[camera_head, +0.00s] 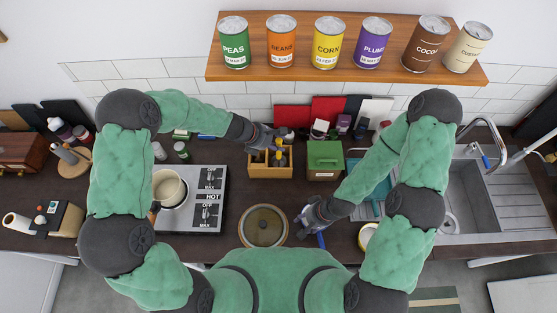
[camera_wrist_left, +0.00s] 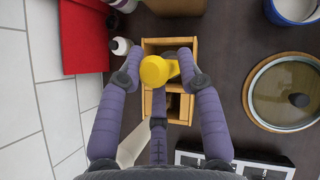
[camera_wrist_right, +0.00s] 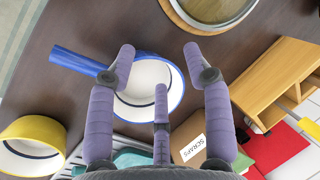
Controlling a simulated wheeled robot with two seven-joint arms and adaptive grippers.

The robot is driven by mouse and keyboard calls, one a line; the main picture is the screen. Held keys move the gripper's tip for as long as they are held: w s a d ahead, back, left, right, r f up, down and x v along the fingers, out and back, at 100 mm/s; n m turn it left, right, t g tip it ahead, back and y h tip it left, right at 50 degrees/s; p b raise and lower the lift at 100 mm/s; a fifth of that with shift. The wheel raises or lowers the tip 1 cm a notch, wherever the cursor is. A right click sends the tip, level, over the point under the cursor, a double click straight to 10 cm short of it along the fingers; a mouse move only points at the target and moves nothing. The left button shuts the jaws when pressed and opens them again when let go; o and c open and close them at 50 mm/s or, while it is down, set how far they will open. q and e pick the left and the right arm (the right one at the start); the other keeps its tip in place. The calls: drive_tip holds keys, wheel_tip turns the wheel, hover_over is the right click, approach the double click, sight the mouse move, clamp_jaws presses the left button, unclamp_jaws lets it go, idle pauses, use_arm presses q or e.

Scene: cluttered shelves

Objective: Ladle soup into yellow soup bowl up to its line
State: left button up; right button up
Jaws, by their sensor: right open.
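The yellow bowl (camera_head: 368,238) is at the counter's front edge, partly behind my right arm; its yellow wall and white inside show in the right wrist view (camera_wrist_right: 30,140). A cream pot (camera_head: 168,188) sits on the stove at left. My left gripper (camera_head: 272,140) is over the wooden caddy (camera_head: 270,171); in the left wrist view a yellow-ended utensil (camera_wrist_left: 156,70) is between its fingers, and whether they grip it is unclear. No ladle is clearly identifiable.
A glass-lidded pot (camera_head: 263,226) stands at the front middle. A green box (camera_head: 325,160) is right of the caddy. The stove (camera_head: 207,197) is at left, the sink (camera_head: 465,195) at right. Cans line the wall shelf (camera_head: 345,73) above.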

use_arm(q)
clamp_jaws()
drive_tip(key=shift+r+p, duration=4.15)
drive_tip(key=shift+r, duration=0.5)
drive_tip(key=shift+s, duration=0.1)
